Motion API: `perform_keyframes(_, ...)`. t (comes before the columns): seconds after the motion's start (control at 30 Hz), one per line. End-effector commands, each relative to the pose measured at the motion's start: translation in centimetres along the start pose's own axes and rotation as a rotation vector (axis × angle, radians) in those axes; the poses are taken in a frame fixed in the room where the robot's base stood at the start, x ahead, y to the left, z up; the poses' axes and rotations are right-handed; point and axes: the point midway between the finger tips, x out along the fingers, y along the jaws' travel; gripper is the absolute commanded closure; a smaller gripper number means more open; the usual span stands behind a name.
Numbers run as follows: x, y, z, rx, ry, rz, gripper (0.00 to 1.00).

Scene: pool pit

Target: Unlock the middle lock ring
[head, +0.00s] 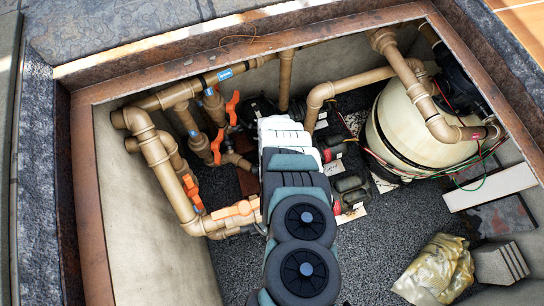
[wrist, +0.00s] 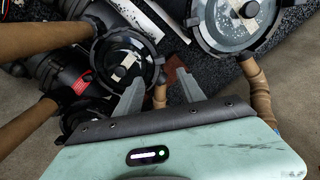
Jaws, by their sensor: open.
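In the wrist view, several round clear-lidded pump pots with dark lock rings show. Another lock ring (wrist: 237,20) is at upper right, and a third (wrist: 85,112) is at lower left, partly hidden. My gripper (wrist: 160,80) is open, with its two grey fingers apart and nothing held between them. Its left finger overlaps the middle ring's lower right edge; I cannot tell whether they touch. In the head view my arm hides the fingers and most of the rings.
Tan pipes with orange valve handles (head: 232,108) line the left of the pit. A large cream filter tank (head: 395,125) stands at right with cables. Black pumps (head: 350,190) sit beside my arm. A yellowish bag (head: 440,268) and grey blocks (head: 500,262) lie lower right. Gravel beside the bag is open.

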Motion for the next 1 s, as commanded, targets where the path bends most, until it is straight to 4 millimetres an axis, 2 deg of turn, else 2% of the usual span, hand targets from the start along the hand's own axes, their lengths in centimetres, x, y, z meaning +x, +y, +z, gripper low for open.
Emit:
perform_keyframes(0.17,1.8,-0.1,0.0,0.000,0.001,-0.001,0.54)
perform_keyframes(0.7,9.5,0.0,0.0,0.000,0.000,0.000,0.54)
perform_keyframes(1.0,10.6,0.0,0.1,0.001,-0.001,0.001,0.54)
